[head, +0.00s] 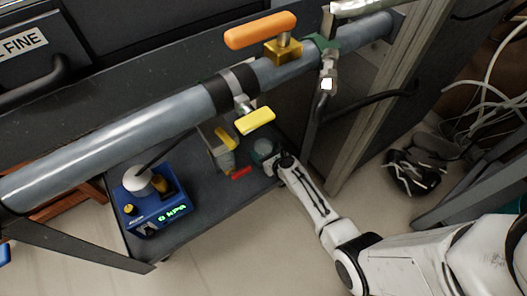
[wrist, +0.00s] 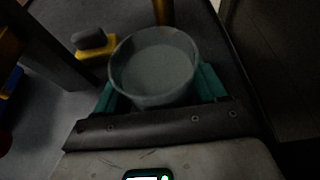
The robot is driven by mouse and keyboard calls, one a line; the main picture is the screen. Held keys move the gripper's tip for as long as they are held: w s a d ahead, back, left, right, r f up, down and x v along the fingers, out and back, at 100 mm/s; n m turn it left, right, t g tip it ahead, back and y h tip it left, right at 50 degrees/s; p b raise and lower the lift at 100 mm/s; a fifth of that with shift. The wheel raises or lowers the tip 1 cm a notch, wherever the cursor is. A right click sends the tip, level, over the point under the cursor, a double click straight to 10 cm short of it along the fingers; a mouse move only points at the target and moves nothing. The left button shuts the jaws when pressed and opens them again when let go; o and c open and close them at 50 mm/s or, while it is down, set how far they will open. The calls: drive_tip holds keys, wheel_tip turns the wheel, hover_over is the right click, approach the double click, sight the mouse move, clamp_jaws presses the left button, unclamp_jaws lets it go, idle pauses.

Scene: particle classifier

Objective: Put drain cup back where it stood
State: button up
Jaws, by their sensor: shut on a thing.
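The drain cup (wrist: 153,68) is a round, greyish, translucent cup, seen from above in the wrist view, with its open rim up. My gripper (wrist: 160,90) has its green fingers on both sides of it and is shut on it. In the head view the cup (head: 263,146) is small at the end of my white arm, over the far right part of the dark shelf (head: 215,205). My gripper shows there too (head: 270,160). I cannot tell whether the cup's base touches the shelf. The fingers' lower parts are hidden by the cup and the gripper body.
A grey pipe (head: 130,142) with an orange-handled valve (head: 260,30) and a yellow-handled valve (head: 255,121) crosses above the shelf. A blue device (head: 150,205) stands on the shelf's left. A red piece (head: 241,172) lies near the gripper. A metal post (head: 355,130) stands right.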

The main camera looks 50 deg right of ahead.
sight(263, 156)
drive_tip(key=shift+f+b, duration=1.3)
drive_tip(key=shift+f, duration=0.25)
drive_tip(key=shift+f, duration=0.2)
drive_tip(key=o, duration=1.3)
drive_tip(key=shift+r, duration=0.1)
